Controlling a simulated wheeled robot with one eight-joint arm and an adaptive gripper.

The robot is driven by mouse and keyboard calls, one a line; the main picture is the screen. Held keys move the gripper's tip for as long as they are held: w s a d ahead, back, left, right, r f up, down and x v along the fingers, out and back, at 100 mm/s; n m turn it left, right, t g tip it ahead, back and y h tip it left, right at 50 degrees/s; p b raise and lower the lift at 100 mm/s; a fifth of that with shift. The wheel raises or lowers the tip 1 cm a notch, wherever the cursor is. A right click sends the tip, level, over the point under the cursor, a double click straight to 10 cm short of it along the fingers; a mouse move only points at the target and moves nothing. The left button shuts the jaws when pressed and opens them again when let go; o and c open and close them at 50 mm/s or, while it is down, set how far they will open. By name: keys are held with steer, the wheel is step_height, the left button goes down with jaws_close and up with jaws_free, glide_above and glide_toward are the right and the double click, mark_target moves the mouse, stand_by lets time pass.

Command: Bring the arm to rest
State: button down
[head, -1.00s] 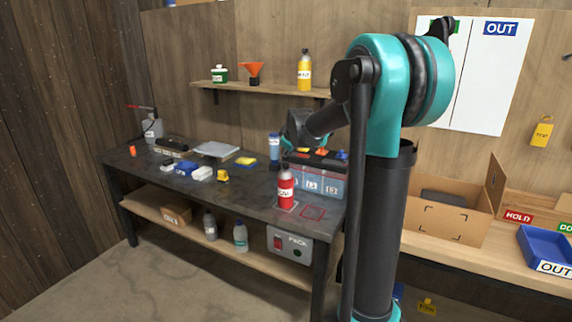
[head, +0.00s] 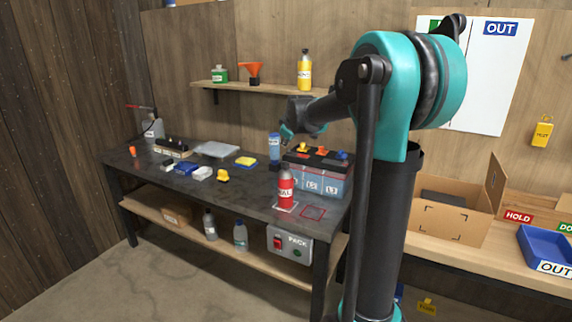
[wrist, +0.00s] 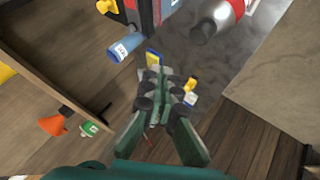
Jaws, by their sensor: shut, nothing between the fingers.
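My gripper shows in the wrist view (wrist: 165,80) with its dark fingers together and nothing between them. In the head view its end (head: 287,133) is small and partly hidden by my arm, above the back of the dark workbench (head: 235,197), near the blue-labelled bottle (head: 274,147) and the battery box (head: 322,180). My arm is raised and reaches left over the bench. The gripper looks apart from every object.
A wall shelf (head: 235,84) holds a funnel (head: 250,70) and yellow bottle (head: 304,72). An open carton (head: 445,222) and blue OUT tray (head: 545,248) stand right.

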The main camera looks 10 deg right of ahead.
steer(key=s+d+f+m+g, duration=0.1)
steer(key=s+f+m, duration=0.2)
steer(key=s+f, duration=0.5)
steer(key=s+d+f+m+g, duration=0.1)
steer(key=s+f, duration=0.7)
steer(key=s, duration=1.1)
steer(key=s+d+f+m+g+h, duration=0.1)
steer(key=s+f+m, duration=0.5)
steer(key=s, duration=0.8)
step_height(320, 180, down, 3)
steer(key=shift+d+r+g, duration=0.2)
steer(key=shift+d+g, duration=0.35)
steer(key=shift+g, duration=0.45)
